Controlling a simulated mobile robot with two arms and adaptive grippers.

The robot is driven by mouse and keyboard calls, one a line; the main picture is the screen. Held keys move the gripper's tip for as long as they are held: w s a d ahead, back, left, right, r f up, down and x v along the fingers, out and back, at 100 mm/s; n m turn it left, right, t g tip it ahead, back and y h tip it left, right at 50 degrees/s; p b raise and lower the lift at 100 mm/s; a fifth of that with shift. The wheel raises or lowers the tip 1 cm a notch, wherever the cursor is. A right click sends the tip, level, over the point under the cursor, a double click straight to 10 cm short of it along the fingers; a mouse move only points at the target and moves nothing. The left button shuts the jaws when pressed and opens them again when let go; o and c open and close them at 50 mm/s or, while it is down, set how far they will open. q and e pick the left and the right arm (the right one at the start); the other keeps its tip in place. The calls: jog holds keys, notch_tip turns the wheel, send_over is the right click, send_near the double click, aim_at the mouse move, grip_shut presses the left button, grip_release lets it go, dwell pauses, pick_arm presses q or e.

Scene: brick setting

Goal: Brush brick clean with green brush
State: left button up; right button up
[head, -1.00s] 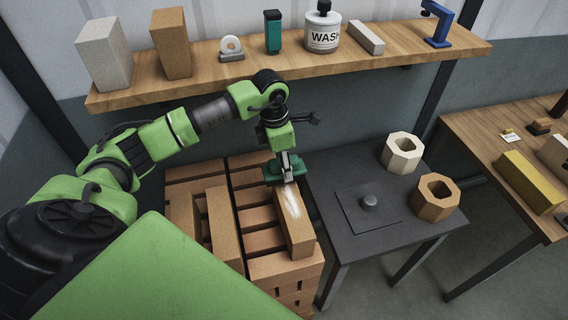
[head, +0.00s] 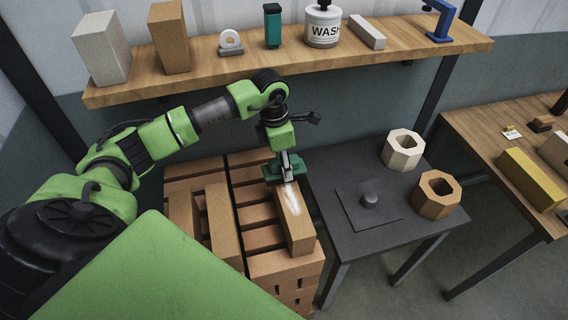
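In the head view my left gripper (head: 286,166) is shut on a green brush (head: 272,175). The brush is at the far end of a tan brick (head: 300,232) lying on a stack of bricks. Whether its bristles touch the brick is hidden. A white dusty patch (head: 293,204) shows on the brick's top, in front of the brush. My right gripper is not in view.
Other bricks (head: 222,225) lie left on the stack (head: 285,267). A dark table (head: 335,240) to the right holds a cream octagonal ring (head: 402,149) and a tan one (head: 436,195). A wooden shelf (head: 190,75) with a wash bottle (head: 323,27) runs behind.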

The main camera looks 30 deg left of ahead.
pick_arm(q)
jog(key=shift+f, duration=0.4)
